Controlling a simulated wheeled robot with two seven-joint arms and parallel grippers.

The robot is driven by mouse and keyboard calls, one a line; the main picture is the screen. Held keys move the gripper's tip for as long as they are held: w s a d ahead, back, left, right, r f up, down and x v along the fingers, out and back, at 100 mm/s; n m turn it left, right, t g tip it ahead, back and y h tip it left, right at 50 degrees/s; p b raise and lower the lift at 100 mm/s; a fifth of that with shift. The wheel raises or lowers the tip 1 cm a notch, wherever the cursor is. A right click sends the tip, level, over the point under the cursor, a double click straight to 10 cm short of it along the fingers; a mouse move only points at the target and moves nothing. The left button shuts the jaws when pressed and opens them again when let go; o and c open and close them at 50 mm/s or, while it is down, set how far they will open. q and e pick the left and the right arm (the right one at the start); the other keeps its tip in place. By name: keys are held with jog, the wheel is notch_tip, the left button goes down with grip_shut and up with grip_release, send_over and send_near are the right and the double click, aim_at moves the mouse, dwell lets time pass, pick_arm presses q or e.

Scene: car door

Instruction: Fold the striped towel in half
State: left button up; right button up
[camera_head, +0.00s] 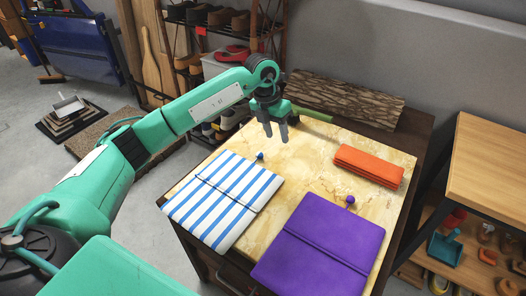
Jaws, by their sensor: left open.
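The striped towel (240,178), white with blue stripes, lies flat on the left part of the table (300,180), with a dark crease line across it. A small blue ball (260,156) sits at its far edge. My left gripper (276,134) is open and empty, fingers pointing down, above the table beyond the towel's far edge and apart from it. My right gripper is not in view.
A purple towel (330,245) with a crease and a small purple ball (350,200) lies right of the striped one. A folded orange towel (368,165) lies at the back right. A green cylinder (313,115) and bark log (345,98) are at the back. The table's middle is clear.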

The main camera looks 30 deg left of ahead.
aim_at(259, 154)
pick_arm(q)
jog(key=w+a+r+n+y, duration=0.1)
jog(key=a+r+y, duration=0.15)
jog(key=a, duration=0.35)
notch_tip(259, 154, down, 14)
jog(key=shift+a+f, duration=0.1)
jog(key=shift+f, duration=0.15)
grip_shut()
